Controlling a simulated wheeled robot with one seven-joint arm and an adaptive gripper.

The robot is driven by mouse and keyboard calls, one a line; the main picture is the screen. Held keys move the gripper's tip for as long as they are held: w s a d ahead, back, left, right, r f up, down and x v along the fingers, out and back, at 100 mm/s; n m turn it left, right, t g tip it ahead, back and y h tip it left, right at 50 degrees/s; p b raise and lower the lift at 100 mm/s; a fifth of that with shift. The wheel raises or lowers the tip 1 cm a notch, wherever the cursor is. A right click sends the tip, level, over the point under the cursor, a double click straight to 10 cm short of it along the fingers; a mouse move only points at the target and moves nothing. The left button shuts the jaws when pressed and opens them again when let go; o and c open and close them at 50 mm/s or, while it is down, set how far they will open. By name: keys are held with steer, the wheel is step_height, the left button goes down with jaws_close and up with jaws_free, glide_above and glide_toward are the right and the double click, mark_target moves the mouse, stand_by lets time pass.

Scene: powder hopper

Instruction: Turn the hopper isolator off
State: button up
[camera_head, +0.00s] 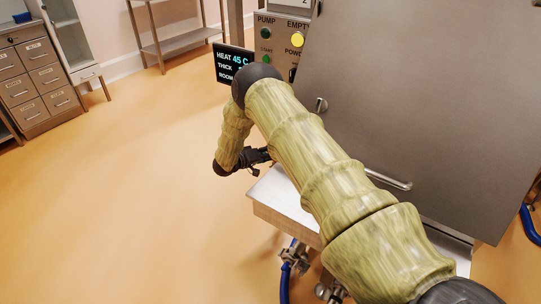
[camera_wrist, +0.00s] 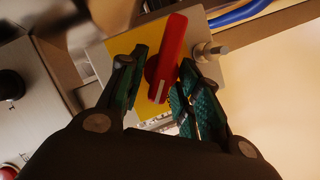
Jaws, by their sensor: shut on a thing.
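The hopper isolator shows in the wrist view as a red handle (camera_wrist: 170,50) with a white mark at its near end, on a yellow plate (camera_wrist: 122,42) on a grey box. The handle lies slightly tilted from upright in that picture. My gripper (camera_wrist: 163,82) has its two green-padded fingers on either side of the handle, shut on it. In the head view my gripper (camera_head: 258,156) is partly hidden by my arm, and the isolator is hidden there.
A grey hopper panel (camera_head: 425,90) with a bar handle (camera_head: 388,179) fills the right. A control panel (camera_head: 282,40) and a dark display (camera_head: 232,62) stand behind my arm. A metal ledge (camera_head: 285,200) lies below. Drawers (camera_head: 34,80) stand far left; the floor between is clear.

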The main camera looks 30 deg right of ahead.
steer(key=n+b, duration=0.1)
steer(key=n+h+b, duration=0.1)
steer(key=n, duration=0.1)
steer(key=shift+w+a+f+n+g, duration=0.1)
steer(key=shift+w+f+n+g, duration=0.05)
steer(key=shift+f+n+g, duration=0.2)
steer(key=shift+n+h+b, duration=0.7)
steer(key=shift+n+h, duration=0.1)
steer(key=shift+n, duration=0.45)
steer(key=o, duration=0.7)
steer(key=shift+w+a, duration=0.1)
steer(key=shift+c, duration=0.2)
steer(key=a, duration=1.2)
steer(key=shift+f, duration=0.1)
